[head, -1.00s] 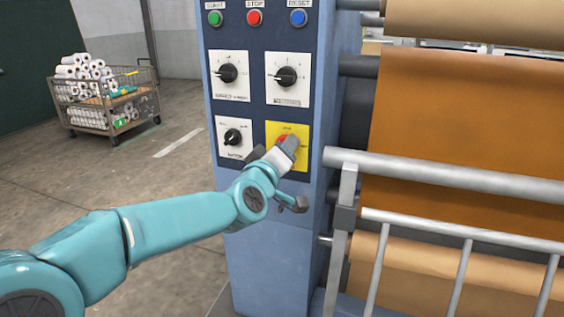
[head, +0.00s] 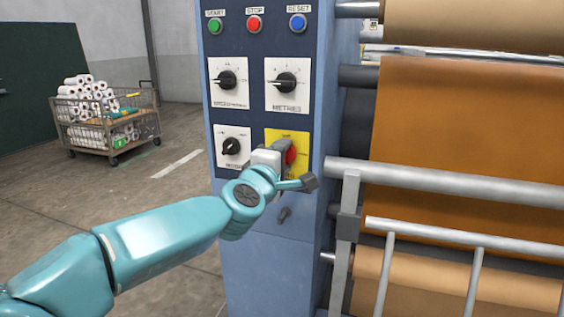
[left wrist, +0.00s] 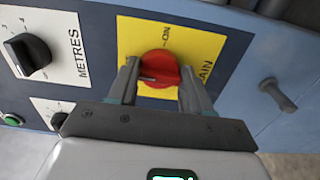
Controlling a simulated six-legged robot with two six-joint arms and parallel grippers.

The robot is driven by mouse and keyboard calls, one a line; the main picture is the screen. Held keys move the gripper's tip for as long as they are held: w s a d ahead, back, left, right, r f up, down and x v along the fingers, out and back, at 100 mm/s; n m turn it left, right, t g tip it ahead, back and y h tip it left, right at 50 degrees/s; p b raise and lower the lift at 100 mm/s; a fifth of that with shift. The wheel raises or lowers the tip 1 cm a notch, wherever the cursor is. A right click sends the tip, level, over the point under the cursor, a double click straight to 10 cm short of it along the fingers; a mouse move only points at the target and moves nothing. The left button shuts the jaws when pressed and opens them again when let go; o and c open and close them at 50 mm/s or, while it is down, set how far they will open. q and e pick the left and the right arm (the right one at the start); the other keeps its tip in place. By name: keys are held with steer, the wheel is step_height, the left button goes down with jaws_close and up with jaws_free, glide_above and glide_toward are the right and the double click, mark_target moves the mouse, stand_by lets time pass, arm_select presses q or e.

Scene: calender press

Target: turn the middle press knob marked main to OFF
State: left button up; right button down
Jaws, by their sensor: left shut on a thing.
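The main knob (left wrist: 158,66) is red and sits on a yellow plate (left wrist: 212,44) with the words ON and, partly covered, MAIN. In the head view the red knob (head: 291,154) shows at the right edge of my gripper, on the yellow plate (head: 274,135) at the panel's lower right. My left gripper (left wrist: 160,72) is shut on the knob, one finger on each side. A short pale mark shows at the knob's lower left in the wrist view. In the head view my left gripper (head: 284,152) hides part of the plate. My right gripper is not in view.
The blue panel (head: 268,245) also bears a METRES dial (head: 287,82), two black knobs (head: 227,81) (head: 231,146), and green, red and blue buttons above. A small handle (head: 284,215) sticks out below. Press rails and rollers (head: 450,185) stand at the right.

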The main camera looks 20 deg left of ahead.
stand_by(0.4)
arm_select(q)
steer(key=o, duration=1)
steer(key=shift+o, duration=0.2)
steer(key=shift+s, duration=0.15)
steer(key=s+p, duration=0.1)
steer(key=s, duration=1.5)
steer(key=shift+a, duration=0.3)
